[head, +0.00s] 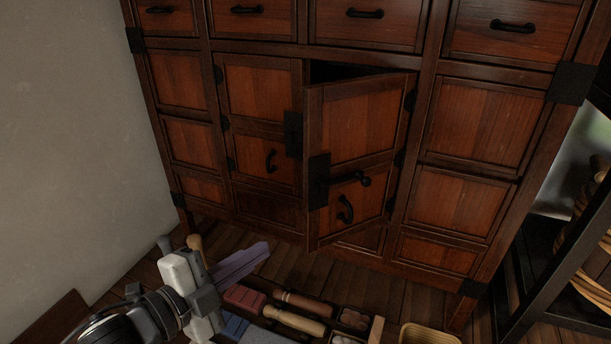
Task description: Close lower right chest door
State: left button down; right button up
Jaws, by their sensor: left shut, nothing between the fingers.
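The lower right chest door (358,124) is a reddish-brown wooden panel standing ajar. Its hinges are on its right side, and its free left edge swings out toward me. A dark gap shows above it. It carries a black latch bar (350,179), a black plate and a curved black handle (345,210). The lower left chest door (256,88) sits flush in the frame. My left gripper (208,299) is shut and empty at the bottom left, in front of and below the door, well apart from it. My right gripper is out of view.
Below the chest (478,119) lie wooden-handled tools (295,320), a purple-grey piece (241,263) and a small yellow tray (429,335). A pale wall (75,130) stands at left, a dark rack (547,265) at right. Space directly before the door looks clear.

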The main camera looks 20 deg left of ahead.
pick_arm(q)
jog(key=d+r+m+h, duration=0.35)
jog(key=r+m, duration=0.35)
jog(key=r, duration=0.3)
jog(key=x, duration=0.3)
jog(key=a+x, duration=0.1)
jog(key=x, duration=0.2)
jog(key=w+a+p+x, duration=0.1)
jog(key=x, duration=0.3)
jog(key=shift+w+r, duration=0.1)
jog(key=shift+r, duration=0.15)
jog(key=shift+w+a, duration=0.35)
jog(key=shift+a, duration=0.1)
jog(key=shift+a, duration=0.15)
